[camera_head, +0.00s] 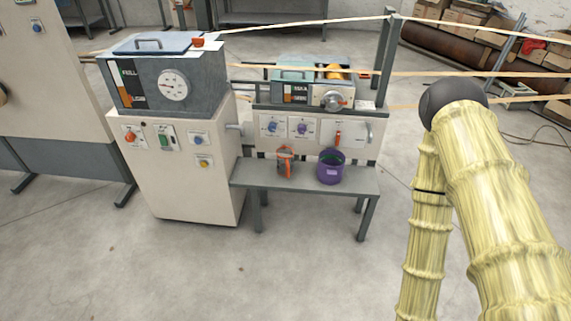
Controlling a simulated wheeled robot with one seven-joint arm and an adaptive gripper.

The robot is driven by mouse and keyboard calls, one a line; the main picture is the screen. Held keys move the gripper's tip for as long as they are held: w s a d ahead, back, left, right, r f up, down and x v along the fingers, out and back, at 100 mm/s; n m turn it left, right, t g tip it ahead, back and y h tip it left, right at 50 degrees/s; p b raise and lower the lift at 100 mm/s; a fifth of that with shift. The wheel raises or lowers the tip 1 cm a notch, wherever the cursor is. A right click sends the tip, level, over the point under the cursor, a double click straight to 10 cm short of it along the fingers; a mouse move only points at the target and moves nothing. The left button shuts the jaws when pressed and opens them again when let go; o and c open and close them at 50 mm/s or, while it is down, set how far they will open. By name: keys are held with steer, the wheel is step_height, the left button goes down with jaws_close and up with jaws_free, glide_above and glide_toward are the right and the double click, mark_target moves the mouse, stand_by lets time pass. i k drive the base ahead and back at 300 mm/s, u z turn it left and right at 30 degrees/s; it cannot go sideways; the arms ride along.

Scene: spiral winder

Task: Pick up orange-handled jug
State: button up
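The orange-handled jug (285,163) is small and greyish with an orange handle. It stands upright on a low grey bench (250,176) in front of the machine, left of a purple bucket. My arm shows at the right in a yellowish ribbed cover with a dark round joint. My gripper is outside the picture, so its state does not show. Nothing hides the jug.
The purple bucket (330,167) stands close to the jug's right on the bench. A white control cabinet (185,180) rises at the bench's left. A control panel (312,132) stands behind. Pale strips (455,73) stretch across at the upper right. The floor in front is clear.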

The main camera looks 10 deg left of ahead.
mark_target(284, 155)
steer(key=z, duration=0.6)
steer(key=i, duration=1.4)
steer(key=u, duration=2.25)
